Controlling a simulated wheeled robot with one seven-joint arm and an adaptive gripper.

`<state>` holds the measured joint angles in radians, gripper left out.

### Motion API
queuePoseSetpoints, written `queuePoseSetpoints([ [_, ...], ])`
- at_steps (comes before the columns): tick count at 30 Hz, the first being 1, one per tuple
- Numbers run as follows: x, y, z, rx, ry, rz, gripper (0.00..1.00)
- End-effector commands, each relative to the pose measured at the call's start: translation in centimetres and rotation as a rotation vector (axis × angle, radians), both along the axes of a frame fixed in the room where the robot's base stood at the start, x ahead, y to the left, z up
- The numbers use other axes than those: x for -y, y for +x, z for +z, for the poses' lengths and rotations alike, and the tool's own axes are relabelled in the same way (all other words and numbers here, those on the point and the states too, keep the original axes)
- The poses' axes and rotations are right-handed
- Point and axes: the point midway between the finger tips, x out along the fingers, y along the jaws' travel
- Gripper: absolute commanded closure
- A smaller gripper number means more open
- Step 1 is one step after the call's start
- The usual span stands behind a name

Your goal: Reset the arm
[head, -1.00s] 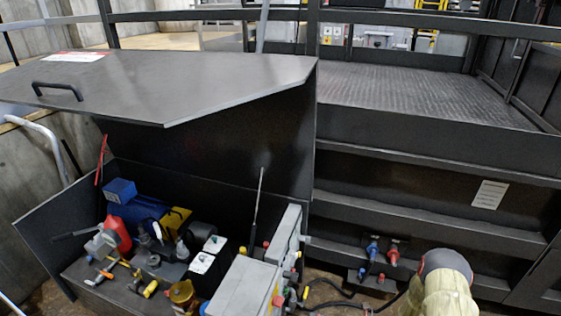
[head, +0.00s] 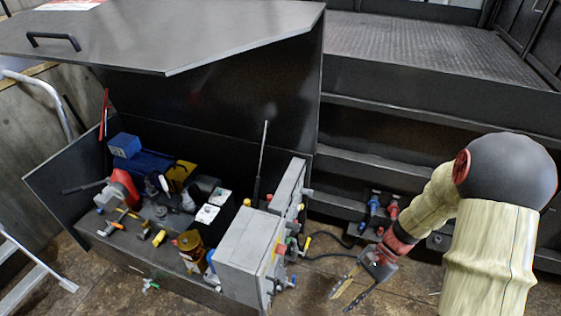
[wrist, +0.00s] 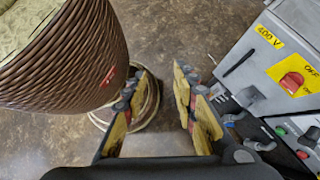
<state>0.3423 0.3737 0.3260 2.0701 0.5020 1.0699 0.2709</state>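My arm, in a cream sleeve with a dark round joint, stands at the right of the head view. My gripper (head: 352,287) hangs at its end, pointing down toward the brown floor, right of the grey electrical box (head: 246,242). In the wrist view my gripper (wrist: 160,115) has its two yellow-padded fingers apart, with nothing between them but floor. The grey box (wrist: 270,65) with a 400 V label and a red switch (wrist: 291,82) is to the right of the fingers, apart from them. A ribbed brown round part fills the upper left of the wrist view.
An open dark bin with a raised lid (head: 170,40) holds tools, a red container (head: 126,186) and a blue box (head: 124,145). Red and blue connectors (head: 373,205) and a black cable (head: 325,257) lie behind my gripper. Steps and a platform (head: 420,48) stand behind. Floor (head: 330,295) is clear below.

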Motion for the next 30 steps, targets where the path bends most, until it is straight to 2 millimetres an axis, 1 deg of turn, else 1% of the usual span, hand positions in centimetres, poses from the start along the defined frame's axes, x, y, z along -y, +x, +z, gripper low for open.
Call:
queuePoseSetpoints([
  [1, 0.4, -0.1, 1.5, 0.068, -0.029, 0.07, 0.72],
  [9, 2.7, -1.1, 8.5, 0.376, -0.182, 0.43, 0.72],
  [15, 3.6, -1.9, 13.7, 0.569, -0.308, 0.641, 0.72],
  [23, 3.7, -3.4, 20.3, 0.793, -0.478, 0.804, 0.72],
  [30, 2.2, -5.0, 26.2, 1.002, -0.587, 0.858, 0.72],
])
